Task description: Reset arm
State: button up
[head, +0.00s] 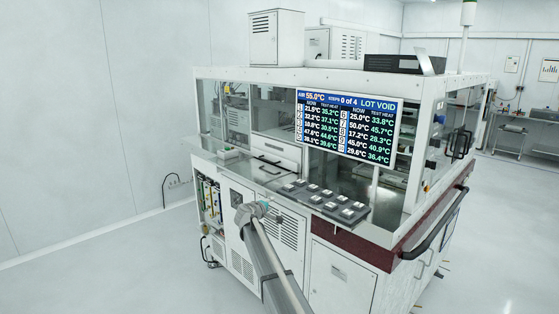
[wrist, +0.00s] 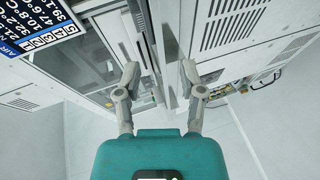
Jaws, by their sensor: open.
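My gripper (wrist: 160,75) is open and empty in the wrist view, its two grey fingers spread apart above its teal body. Nothing is between the fingertips. In the head view my arm reaches up from the bottom middle toward the front of the white test handler (head: 330,262). The far end of the arm is small there, and the fingers cannot be made out clearly. A screen (head: 347,125) on the handler reads "LOT VOID" and "STEPS 0 of 4", with lists of temperatures; part of it also shows at the top left of the wrist view (wrist: 38,28).
Dark pads with pale square pieces (head: 341,210) lie on the handler's front ledge, close to my arm. A dark handrail (head: 435,224) juts out at the front right corner. A bench (head: 528,140) stands at the far right. The floor (head: 100,265) at left is clear.

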jog(key=s+d+f+m+g, duration=0.3)
jog(key=s+d+f+g, duration=0.1)
jog(key=s+d, duration=0.6)
jog(key=s+d+f+m+g, duration=0.4)
jog(key=s+d, duration=0.3)
jog(key=s, duration=0.4)
jog(key=s+d+f+m+g+y, duration=0.1)
jog(key=s+f+y, duration=0.1)
jog(key=s, duration=0.7)
jog(key=s+d+f+m+g+y, duration=0.1)
jog(key=s+f+g+y, duration=0.1)
jog(key=s, duration=0.8)
jog(key=s+d+f+m+g+y, duration=0.2)
jog(key=s, duration=0.7)
jog(key=shift+s+y, duration=0.35)
jog(key=shift+y, duration=0.05)
